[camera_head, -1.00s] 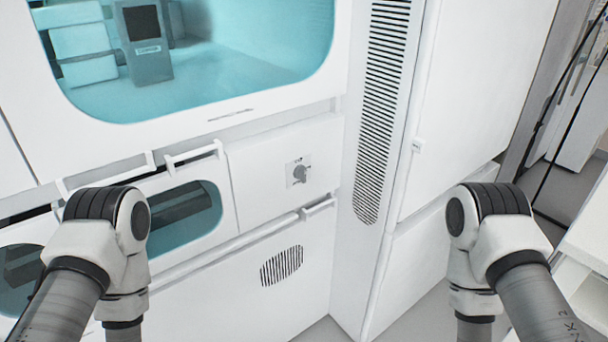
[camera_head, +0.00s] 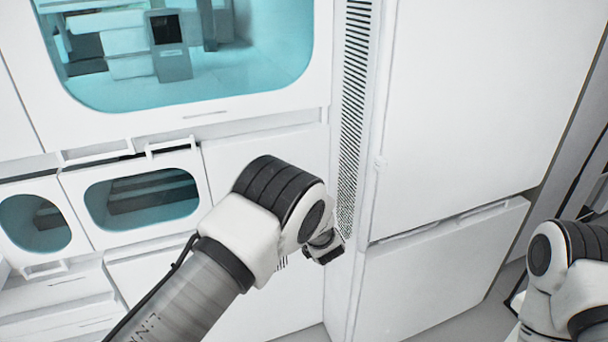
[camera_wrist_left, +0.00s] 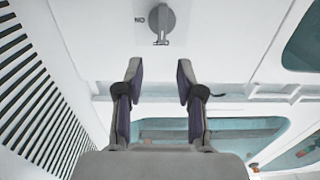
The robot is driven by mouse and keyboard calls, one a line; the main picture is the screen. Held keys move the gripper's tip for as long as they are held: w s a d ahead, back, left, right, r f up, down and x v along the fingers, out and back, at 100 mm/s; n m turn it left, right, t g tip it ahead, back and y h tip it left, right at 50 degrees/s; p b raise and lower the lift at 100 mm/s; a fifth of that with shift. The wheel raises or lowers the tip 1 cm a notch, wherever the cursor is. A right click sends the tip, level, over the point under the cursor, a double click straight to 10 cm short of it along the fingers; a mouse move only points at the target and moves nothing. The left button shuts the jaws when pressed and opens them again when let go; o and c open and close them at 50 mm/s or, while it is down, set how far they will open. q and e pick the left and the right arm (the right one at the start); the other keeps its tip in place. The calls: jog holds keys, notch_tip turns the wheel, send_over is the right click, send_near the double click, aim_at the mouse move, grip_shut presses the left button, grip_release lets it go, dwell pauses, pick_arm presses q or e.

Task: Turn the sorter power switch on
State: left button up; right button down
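The sorter power switch (camera_wrist_left: 162,20) is a grey round rotary knob on a white panel. It shows at the top of the left wrist view, with small dark marks beside and below it. In the head view my left arm covers it. My left gripper (camera_wrist_left: 160,68) is open and empty in the left wrist view. Its two fingers are spread apart and point toward the panel, with the knob beyond the fingertips and between their lines. I see no contact with the knob. My right gripper is out of view; only part of my right arm shows at the right edge.
The white machine has a large teal window (camera_head: 240,60) and a smaller window drawer (camera_head: 145,198) left of my left arm. A slatted vent (camera_head: 354,95) runs down beside the switch panel. A tall white cabinet (camera_head: 470,100) stands to the right.

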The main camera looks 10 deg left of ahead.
pick_arm(q)
jog(key=x, duration=0.8)
jog(key=shift+w+a+p, duration=0.2)
jog(key=shift+a+p, duration=0.15)
jog(key=shift+a, duration=0.05)
jog(key=shift+r, duration=0.1)
jog(key=c, duration=0.4)
grip_shut()
jog(key=shift+s, duration=0.1)
